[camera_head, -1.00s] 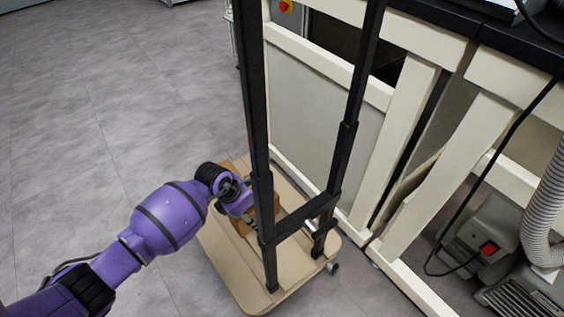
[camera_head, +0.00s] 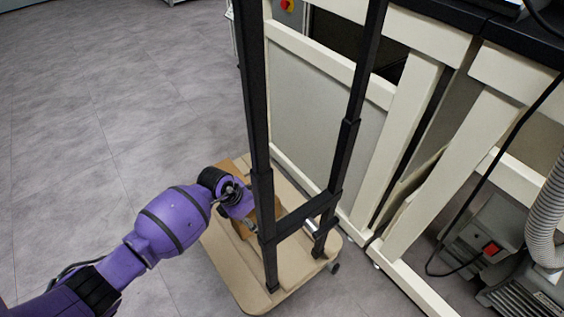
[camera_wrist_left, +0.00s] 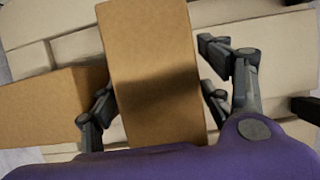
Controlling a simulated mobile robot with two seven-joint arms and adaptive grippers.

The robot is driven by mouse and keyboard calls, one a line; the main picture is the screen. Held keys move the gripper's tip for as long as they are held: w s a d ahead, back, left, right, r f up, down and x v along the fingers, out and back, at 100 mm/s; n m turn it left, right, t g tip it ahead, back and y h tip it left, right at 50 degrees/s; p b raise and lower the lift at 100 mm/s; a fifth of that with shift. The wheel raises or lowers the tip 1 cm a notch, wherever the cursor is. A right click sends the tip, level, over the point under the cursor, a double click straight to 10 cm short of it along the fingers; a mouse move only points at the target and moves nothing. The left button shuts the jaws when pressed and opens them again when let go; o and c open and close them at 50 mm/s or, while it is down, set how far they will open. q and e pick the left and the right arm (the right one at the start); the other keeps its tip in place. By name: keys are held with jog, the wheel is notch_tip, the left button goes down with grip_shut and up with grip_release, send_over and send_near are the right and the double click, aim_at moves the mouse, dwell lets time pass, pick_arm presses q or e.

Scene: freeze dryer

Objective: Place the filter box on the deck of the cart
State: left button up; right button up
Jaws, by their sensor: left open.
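A tan cardboard box, which looks like the filter box (camera_wrist_left: 150,50), stands between the fingers of my left gripper (camera_wrist_left: 156,88) in the left wrist view. The fingers are open, with a gap on the right side; I cannot tell whether the left finger touches the box. The beige cart deck (camera_head: 254,288) is under it in the head view, and the box (camera_head: 277,206) shows partly there behind my wrist and a black post. Whether the box rests fully on the deck is hard to tell. My right gripper is out of view.
A second brown box (camera_wrist_left: 42,106) lies left of the gripper. The cart's black upright frame (camera_head: 262,150) stands close beside my left wrist. A cream bench frame (camera_head: 400,150) is right of the cart. A pump with a red switch (camera_head: 490,248) is at right. Floor at left is clear.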

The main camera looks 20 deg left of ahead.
pick_arm(q)
jog(key=p+v, duration=0.5)
jog(key=v, duration=0.5)
jog(key=shift+s+a+r, duration=0.1)
jog(key=shift+s+r, duration=0.05)
jog(key=shift+r, duration=0.2)
jog(key=shift+s+a+r, duration=0.1)
jog(key=shift+s+r, duration=0.05)
jog(key=shift+r, duration=0.2)
jog(key=shift+s+r+p, duration=0.1)
jog(key=shift+r+p, duration=0.15)
jog(key=shift+p, duration=0.1)
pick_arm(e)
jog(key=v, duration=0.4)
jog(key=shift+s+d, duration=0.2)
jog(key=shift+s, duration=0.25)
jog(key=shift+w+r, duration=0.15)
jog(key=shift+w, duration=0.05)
